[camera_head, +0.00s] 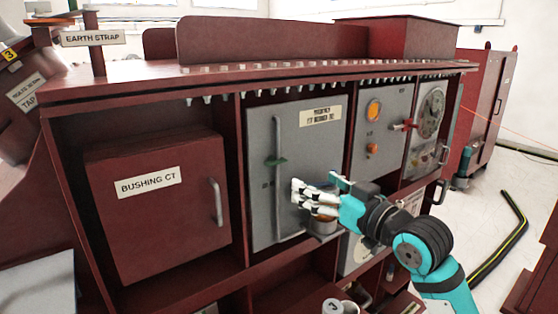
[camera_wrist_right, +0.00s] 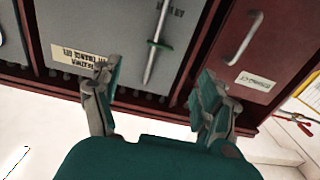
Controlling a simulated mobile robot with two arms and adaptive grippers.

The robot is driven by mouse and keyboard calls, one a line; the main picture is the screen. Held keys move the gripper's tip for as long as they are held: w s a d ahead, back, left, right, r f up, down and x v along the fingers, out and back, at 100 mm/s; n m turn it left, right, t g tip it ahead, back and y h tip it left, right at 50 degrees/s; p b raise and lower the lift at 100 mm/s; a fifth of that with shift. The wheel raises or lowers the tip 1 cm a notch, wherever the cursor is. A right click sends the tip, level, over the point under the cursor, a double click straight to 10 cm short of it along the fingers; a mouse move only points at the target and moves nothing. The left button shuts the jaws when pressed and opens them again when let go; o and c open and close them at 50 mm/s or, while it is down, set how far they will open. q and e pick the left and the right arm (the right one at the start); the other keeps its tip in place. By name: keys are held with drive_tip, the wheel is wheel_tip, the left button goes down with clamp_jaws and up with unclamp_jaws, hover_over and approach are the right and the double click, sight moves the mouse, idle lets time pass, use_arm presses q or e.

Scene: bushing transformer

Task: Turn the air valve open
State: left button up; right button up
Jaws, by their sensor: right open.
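The handle (camera_wrist_right: 159,45) and pipe (camera_wrist_right: 155,55) also show in the right wrist view, beyond the fingertips. My right gripper (camera_head: 318,190) is in front of the panel, to the right of and slightly below the handle. In the right wrist view my right gripper (camera_wrist_right: 158,72) has its two fingers spread wide, with nothing between them. My left gripper is in neither view.
A dark red cabinet door labelled BUSHING CT (camera_head: 150,185) is left of the panel. A grey box with orange lamps (camera_head: 373,110) and a red lever (camera_head: 404,125) is to the right, beside a round gauge (camera_head: 431,112). A shelf edge (camera_head: 250,268) runs below.

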sight(278, 162)
drive_tip(key=p+x, duration=0.4)
drive_tip(key=x, duration=0.9)
drive_tip(key=shift+w+a, duration=0.25)
drive_tip(key=shift+w, duration=0.05)
